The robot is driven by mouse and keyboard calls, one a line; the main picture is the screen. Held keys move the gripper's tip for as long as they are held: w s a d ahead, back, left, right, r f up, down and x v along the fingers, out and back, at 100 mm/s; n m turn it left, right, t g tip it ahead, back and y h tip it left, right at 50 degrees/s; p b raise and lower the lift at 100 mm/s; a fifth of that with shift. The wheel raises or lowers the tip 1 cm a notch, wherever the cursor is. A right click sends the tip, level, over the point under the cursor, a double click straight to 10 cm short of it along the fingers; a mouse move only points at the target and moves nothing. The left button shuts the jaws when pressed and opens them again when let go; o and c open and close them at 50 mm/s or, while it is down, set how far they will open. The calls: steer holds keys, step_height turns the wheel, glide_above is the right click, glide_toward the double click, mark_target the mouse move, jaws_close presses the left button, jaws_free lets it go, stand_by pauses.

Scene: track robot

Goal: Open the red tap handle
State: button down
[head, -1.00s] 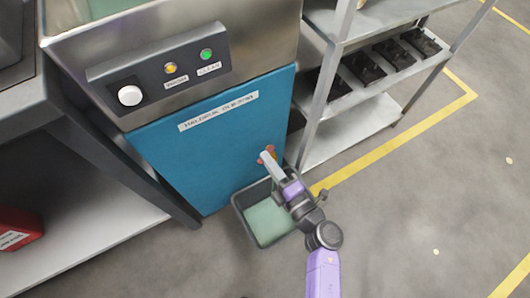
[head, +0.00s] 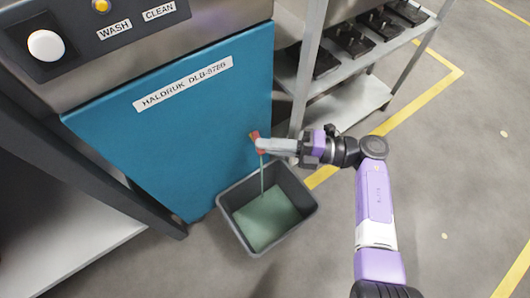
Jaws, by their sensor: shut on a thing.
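The red tap handle (head: 256,139) is at the lower right of the blue machine panel (head: 180,125). My gripper (head: 262,146) reaches in from the right and is shut on the red handle, covering part of it. A thin greenish stream (head: 262,176) runs down from below the tap. It falls into a grey bin (head: 229,219) on the floor that holds pale green liquid (head: 266,217).
Metal shelving (head: 352,92) with dark parts stands to the right of the machine. A dark table leg and a low shelf (head: 75,262) are at the left. The machine's control panel (head: 98,30) is above. The grey floor at right is open.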

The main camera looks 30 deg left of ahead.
steer(key=shift+w+f+n+g+h+b, duration=0.1)
steer(key=shift+w+n+g+h+b, duration=0.1)
steer(key=shift+n+g+h+b, duration=0.35)
steer(key=c, duration=1.6)
jaws_free()
steer(key=shift+s+m+y+p, duration=0.15)
steer(key=shift+m+y+p, duration=0.1)
steer(key=shift+p, duration=0.15)
